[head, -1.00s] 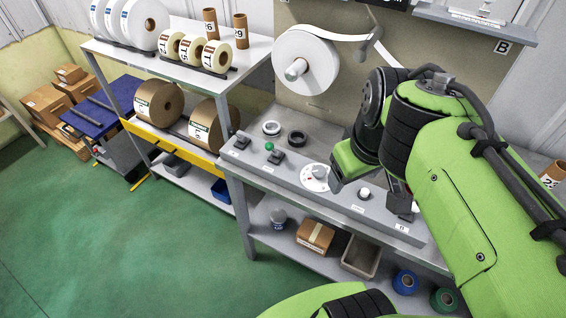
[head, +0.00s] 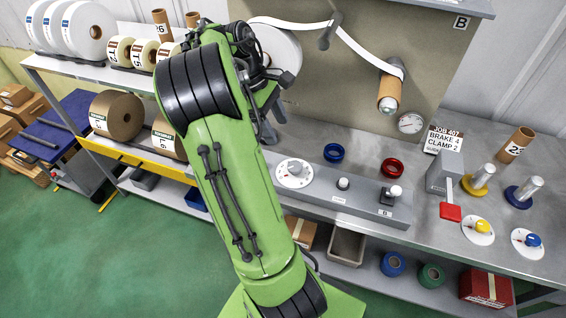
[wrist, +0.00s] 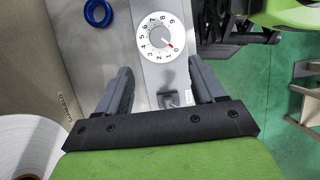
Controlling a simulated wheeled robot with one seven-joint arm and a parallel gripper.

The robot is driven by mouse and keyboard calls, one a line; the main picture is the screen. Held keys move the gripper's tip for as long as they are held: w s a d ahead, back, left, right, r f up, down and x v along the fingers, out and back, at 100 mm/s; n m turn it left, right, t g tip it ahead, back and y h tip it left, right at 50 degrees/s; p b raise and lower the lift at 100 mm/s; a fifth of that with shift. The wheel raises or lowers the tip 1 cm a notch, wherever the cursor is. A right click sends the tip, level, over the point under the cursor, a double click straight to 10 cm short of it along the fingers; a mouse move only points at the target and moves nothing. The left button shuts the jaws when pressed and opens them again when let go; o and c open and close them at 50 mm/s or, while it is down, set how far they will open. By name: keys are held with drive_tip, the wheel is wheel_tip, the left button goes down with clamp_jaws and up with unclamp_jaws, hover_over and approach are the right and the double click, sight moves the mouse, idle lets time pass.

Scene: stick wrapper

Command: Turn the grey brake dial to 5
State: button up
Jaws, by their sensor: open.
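The grey brake dial (head: 294,172) is a grey knob on a round white scale, on the sloped grey panel at the front of the bench. In the wrist view the dial (wrist: 163,37) shows its numbers, and its red pointer mark is near 0. My gripper (wrist: 160,85) is open and empty. The dial lies just beyond the fingertips, roughly in line with the gap between them, and nothing touches it.
A small panel switch (wrist: 168,98) shows between the fingers. A blue ring (head: 334,152) and a red ring (head: 392,168) lie behind the panel. A yellow dial (head: 479,227) and a blue dial (head: 530,241) are farther right.

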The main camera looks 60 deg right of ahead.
sight(294, 166)
drive_tip(key=b+x, duration=0.6)
drive_tip(key=x, duration=0.7)
drive_tip(key=shift+w+b, duration=0.15)
drive_tip(key=shift+b, duration=0.15)
drive_tip(key=shift+r, duration=0.1)
drive_tip(key=c, duration=1)
drive_tip(key=shift+c, duration=0.2)
